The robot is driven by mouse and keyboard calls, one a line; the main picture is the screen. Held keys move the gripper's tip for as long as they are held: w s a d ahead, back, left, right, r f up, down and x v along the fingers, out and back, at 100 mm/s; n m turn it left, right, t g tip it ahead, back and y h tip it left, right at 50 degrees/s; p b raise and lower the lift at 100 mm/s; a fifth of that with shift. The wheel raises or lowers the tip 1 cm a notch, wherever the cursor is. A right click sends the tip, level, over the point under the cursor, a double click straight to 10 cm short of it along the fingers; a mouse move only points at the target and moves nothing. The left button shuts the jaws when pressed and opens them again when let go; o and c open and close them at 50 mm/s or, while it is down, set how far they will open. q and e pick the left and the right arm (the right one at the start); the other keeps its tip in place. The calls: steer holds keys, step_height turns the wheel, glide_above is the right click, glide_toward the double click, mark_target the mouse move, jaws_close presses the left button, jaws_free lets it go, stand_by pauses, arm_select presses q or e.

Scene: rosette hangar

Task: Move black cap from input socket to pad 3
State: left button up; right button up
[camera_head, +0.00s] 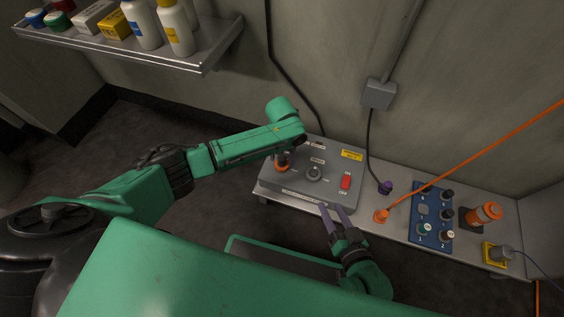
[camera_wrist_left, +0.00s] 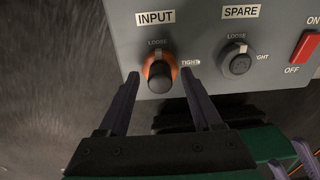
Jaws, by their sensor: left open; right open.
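The black cap (camera_wrist_left: 161,75) sits on the INPUT socket, with an orange ring (camera_wrist_left: 149,64) around it, in the left wrist view. My left gripper (camera_wrist_left: 160,77) is open, its fingertips to either side of the cap in the picture; I cannot tell whether they touch it. In the head view the orange ring (camera_head: 281,168) shows below my left wrist, which partly hides the cap. My right gripper (camera_head: 335,208) is open and empty in front of the grey box. The blue pad board (camera_head: 432,217) holds several caps and a bare grey pad (camera_head: 423,210); I cannot read which pad is 3.
The grey box (camera_head: 330,191) also carries a SPARE knob (camera_wrist_left: 239,63) and a red switch (camera_head: 346,182). An orange cable (camera_head: 460,166) crosses to an orange plug (camera_head: 381,215). A purple plug (camera_head: 386,187) and an orange cylinder (camera_head: 486,212) stand nearby.

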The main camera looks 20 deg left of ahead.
mark_target(282, 158)
arm_select(q)
steer(key=shift+p, duration=0.5)
arm_select(e)
steer(key=shift+r, duration=0.4)
stand_by(0.6)
arm_select(q)
jaws_close()
stand_by(1.4)
steer(key=shift+r+p, duration=2.1)
steer(key=shift+p, duration=0.2)
steer(key=shift+r+p, duration=0.8)
steer(key=shift+p, duration=0.05)
arm_select(e)
step_height(282, 158, up, 6)
steer(key=d+n+g, duration=0.1)
steer(key=d+g, duration=0.1)
steer(key=g, duration=0.1)
steer(key=shift+w+r+h, duration=0.15)
steer(key=shift+r+h, duration=0.1)
steer(key=shift+h, duration=0.15)
